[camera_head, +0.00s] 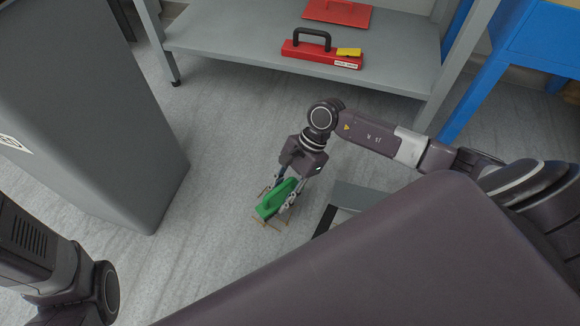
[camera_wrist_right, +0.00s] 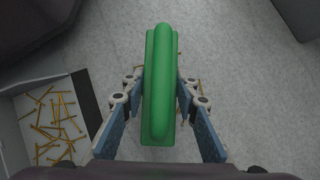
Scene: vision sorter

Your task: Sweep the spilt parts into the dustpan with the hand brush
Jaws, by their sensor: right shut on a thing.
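My right gripper (camera_head: 284,194) is shut on the green hand brush (camera_head: 272,203) and holds it low at the floor, left of the dustpan. The brush also shows upright between the fingers in the right wrist view (camera_wrist_right: 159,90). The grey dustpan (camera_head: 362,196) with a black front lip lies on the floor, partly hidden by my body. In the right wrist view the dustpan (camera_wrist_right: 36,77) holds many thin brass-coloured parts (camera_wrist_right: 55,125). A few more parts (camera_head: 263,222) lie on the floor around the brush, partly hidden by it. My left gripper is out of view.
A large dark grey cabinet or bin (camera_head: 90,110) stands on the left. A grey shelf (camera_head: 215,37) at the back carries a red tool with a black handle (camera_head: 320,54). A blue-framed bench (camera_head: 530,38) is at the right back. Floor between cabinet and brush is clear.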

